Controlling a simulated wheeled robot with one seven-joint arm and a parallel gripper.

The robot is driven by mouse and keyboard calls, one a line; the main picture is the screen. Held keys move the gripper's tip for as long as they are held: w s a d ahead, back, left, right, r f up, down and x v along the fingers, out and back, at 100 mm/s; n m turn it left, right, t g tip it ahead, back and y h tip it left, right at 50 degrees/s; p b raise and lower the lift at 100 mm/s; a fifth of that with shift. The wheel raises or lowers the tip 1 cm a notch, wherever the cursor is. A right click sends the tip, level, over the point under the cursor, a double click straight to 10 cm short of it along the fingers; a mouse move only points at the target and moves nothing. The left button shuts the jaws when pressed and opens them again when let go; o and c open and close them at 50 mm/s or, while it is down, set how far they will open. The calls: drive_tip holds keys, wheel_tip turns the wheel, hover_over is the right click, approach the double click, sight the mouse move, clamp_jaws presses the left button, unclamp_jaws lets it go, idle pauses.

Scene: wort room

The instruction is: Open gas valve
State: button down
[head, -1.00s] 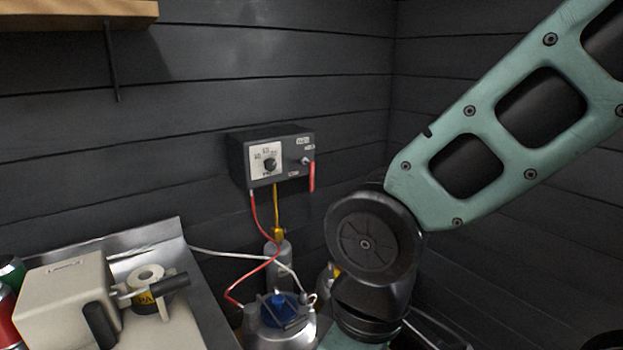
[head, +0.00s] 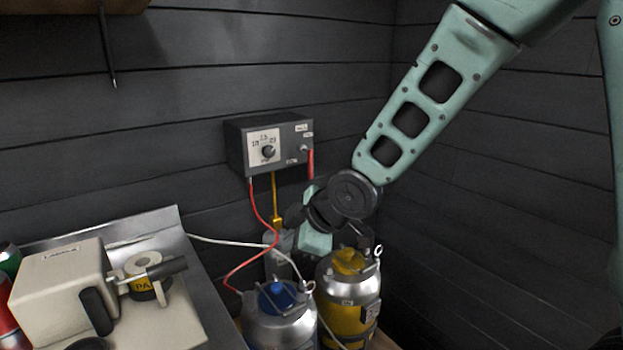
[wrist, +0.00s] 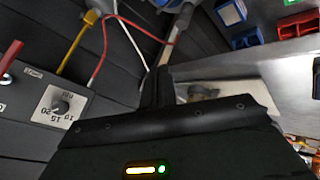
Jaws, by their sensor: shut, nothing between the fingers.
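A grey control box (head: 268,146) on the back wall has a white dial plate with a black knob (head: 268,151) and a red lever (head: 310,163) hanging at its right side. The box also shows at the left of the wrist view (wrist: 30,100). A yellow hose (head: 274,195) runs down from the box to a yellow fitting (head: 277,222) on a grey cylinder partly hidden by my arm. The fitting shows near the top of the wrist view (wrist: 91,16). My gripper (wrist: 158,88) is shut and empty, apart from the box and hoses. Which part is the gas valve is unclear.
A steel keg with a blue top (head: 278,300) and a yellow keg (head: 348,297) stand below my wrist. A red hose (head: 258,262) and white hose (head: 220,241) hang nearby. A bench (head: 180,240) with a beige machine (head: 62,290) is at left.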

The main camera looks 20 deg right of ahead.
drive_tip(key=w+d+n+t+y, duration=0.2)
drive_tip(key=w+d+n+t, duration=0.3)
drive_tip(key=w, duration=0.5)
drive_tip(key=n+t+y+b, duration=0.2)
drive_tip(key=n+t+y, duration=0.15)
drive_tip(key=n, duration=0.25)
approach(312, 176)
drive_tip(key=shift+g+y, duration=0.25)
drive_tip(key=shift+g, duration=0.2)
drive_tip(key=s+a, duration=0.1)
drive_tip(key=s+a+r, duration=0.1)
drive_tip(key=a, duration=0.1)
drive_tip(key=s+a+r, duration=0.1)
drive_tip(key=shift+a, duration=0.15)
drive_tip(key=shift+m, duration=0.3)
drive_tip(key=shift+w+a+p, duration=0.3)
drive_tip(key=shift+w+p, duration=0.4)
drive_tip(key=shift+w, duration=0.85)
drive_tip(key=shift+w+a+p, duration=0.3)
drive_tip(key=shift+w+p, duration=0.45)
drive_tip(key=shift+w, duration=0.8)
drive_tip(key=shift+w+a+p, duration=0.3)
drive_tip(key=shift+w+p, duration=0.4)
drive_tip(key=shift+w, duration=0.85)
drive_tip(key=shift+f+b, duration=0.2)
drive_tip(key=shift+b, duration=0.35)
